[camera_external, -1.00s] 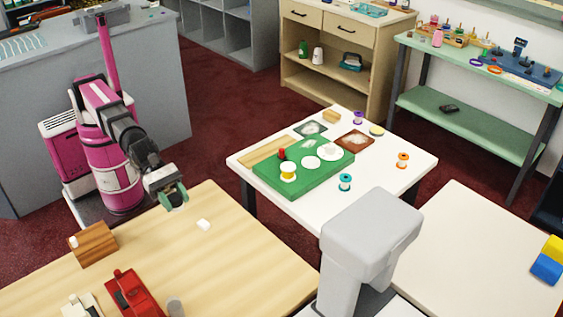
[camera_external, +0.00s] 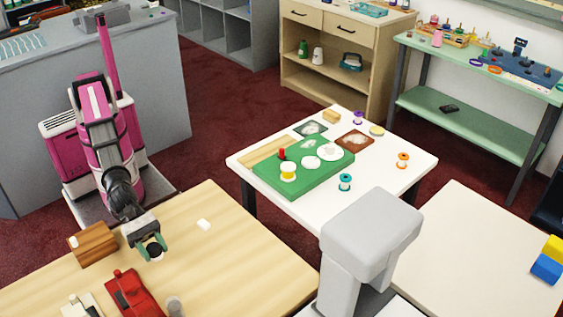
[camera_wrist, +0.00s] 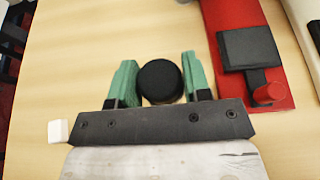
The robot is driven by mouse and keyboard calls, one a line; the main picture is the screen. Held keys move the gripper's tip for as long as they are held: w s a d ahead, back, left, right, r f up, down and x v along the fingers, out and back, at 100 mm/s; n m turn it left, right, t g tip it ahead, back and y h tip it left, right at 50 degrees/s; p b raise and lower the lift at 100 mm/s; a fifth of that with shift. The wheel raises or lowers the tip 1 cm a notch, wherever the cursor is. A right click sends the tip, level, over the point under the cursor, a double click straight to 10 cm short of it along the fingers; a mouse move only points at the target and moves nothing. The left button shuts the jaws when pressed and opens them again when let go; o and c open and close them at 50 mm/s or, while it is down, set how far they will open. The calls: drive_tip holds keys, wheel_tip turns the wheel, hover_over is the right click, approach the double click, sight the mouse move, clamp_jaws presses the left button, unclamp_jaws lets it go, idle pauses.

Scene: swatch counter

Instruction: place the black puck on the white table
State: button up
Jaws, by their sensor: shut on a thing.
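My gripper (camera_external: 152,248) is over the light wooden table (camera_external: 235,265), its green fingers shut on the black puck (camera_external: 155,251). In the wrist view the round black puck (camera_wrist: 160,82) sits between the two fingers of my gripper (camera_wrist: 157,80). I cannot tell whether the puck touches the wood or hangs just above it. The white table (camera_external: 385,175) stands beyond and to the right, away from my gripper. Its top holds a green board (camera_external: 310,185) and several small things.
A grey post (camera_external: 365,235) stands at the front. The white table's right front is mostly clear.

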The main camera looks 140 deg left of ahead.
sight(157, 258)
drive_tip(key=shift+f, duration=2)
drive_tip(key=shift+f, duration=0.1)
drive_tip(key=o, duration=0.9)
drive_tip(key=shift+o, duration=0.4)
drive_tip(key=v, duration=1.2)
